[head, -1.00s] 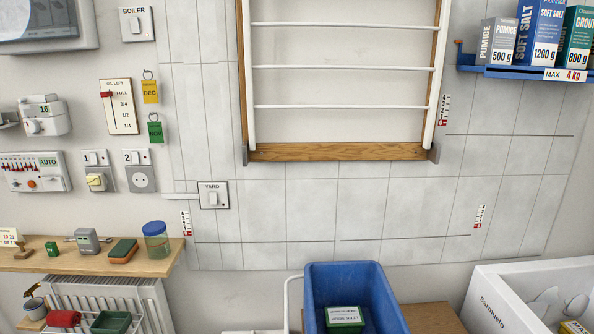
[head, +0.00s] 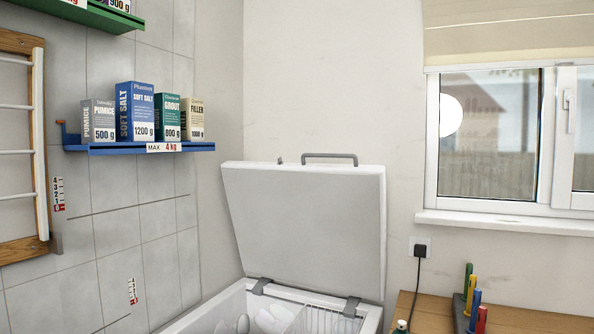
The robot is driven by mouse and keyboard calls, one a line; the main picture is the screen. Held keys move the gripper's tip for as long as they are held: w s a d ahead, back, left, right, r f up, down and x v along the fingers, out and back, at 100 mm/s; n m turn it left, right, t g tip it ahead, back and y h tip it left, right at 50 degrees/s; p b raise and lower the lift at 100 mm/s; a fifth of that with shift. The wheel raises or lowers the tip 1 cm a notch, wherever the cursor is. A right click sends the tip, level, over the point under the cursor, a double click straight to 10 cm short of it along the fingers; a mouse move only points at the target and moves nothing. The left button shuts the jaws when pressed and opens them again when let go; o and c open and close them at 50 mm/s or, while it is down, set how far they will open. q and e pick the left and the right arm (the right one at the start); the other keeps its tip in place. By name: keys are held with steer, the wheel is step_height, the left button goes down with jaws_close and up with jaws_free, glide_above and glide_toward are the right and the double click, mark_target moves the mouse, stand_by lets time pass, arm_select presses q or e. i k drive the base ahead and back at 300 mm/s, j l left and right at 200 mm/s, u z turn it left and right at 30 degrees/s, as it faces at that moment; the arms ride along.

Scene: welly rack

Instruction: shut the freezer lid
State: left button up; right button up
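The freezer lid (head: 310,230) is white and stands raised, leaning back a little toward the corner, with a grey bar handle (head: 330,156) along its top edge. Two grey hinges join it to the white freezer body (head: 215,306) at the bottom of the head view. The freezer is open; pale rounded items and a white wire basket (head: 312,320) show inside. The front of the freezer is cut off by the picture's lower edge. Neither of my grippers is in view.
A blue wall shelf (head: 135,148) with several boxes hangs left of the lid. A wooden top (head: 435,312) with coloured upright pegs stands right of the freezer, below a window (head: 490,135). A black plug (head: 420,250) and cable are on the wall between.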

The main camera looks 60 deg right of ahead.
mark_target(322, 226)
steer(key=z, duration=2.05)
